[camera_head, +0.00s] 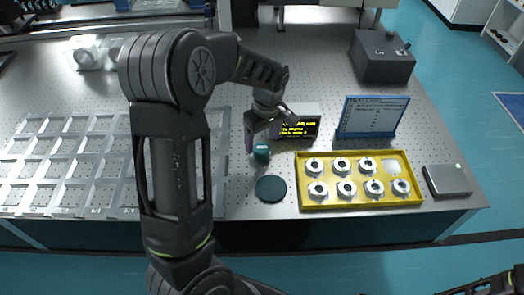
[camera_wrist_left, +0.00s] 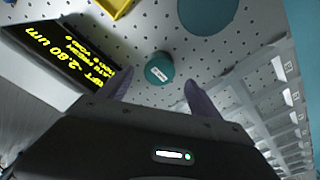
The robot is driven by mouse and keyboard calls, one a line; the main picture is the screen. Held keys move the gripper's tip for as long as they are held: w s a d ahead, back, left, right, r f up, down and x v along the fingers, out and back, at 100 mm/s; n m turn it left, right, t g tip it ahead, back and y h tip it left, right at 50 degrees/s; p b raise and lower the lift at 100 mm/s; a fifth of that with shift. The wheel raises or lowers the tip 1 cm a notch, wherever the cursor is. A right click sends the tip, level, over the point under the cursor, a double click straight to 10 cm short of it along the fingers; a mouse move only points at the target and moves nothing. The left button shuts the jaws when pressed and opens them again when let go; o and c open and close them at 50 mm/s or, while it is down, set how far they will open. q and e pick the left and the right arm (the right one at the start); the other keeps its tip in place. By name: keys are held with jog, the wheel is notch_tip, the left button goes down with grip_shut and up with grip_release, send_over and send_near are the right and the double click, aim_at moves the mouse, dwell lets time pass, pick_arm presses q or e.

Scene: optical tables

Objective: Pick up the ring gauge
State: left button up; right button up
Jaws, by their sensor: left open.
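A small teal cylinder with a white label (camera_head: 261,155), which looks like the ring gauge, stands on the perforated table beside a round dark teal pad. My left gripper (camera_head: 262,139) is just above it and pointing down. In the left wrist view the cylinder (camera_wrist_left: 159,70) lies between and beyond the two purple fingertips (camera_wrist_left: 158,88), which are open and apart from it. Its bore does not show clearly. The round pad (camera_head: 271,189) is empty; it also shows in the left wrist view (camera_wrist_left: 207,12). My right gripper is not in view.
A display box with yellow text (camera_head: 299,125) stands close behind the gripper. A yellow tray (camera_head: 360,203) holds several metal rings. A blue sign (camera_head: 372,117), a dark grey box (camera_head: 382,56), a small grey box (camera_head: 447,181) and a clear compartment rack (camera_head: 75,162) stand around.

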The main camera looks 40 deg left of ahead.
aim_at(262, 147)
pick_arm(q)
jog(key=f, duration=0.3)
jog(key=f+p, duration=0.1)
jog(key=f, duration=0.1)
jog(key=shift+w+a, duration=0.15)
jog(key=shift+a, duration=0.1)
jog(key=shift+r, duration=0.1)
grip_shut()
dwell(0.8)
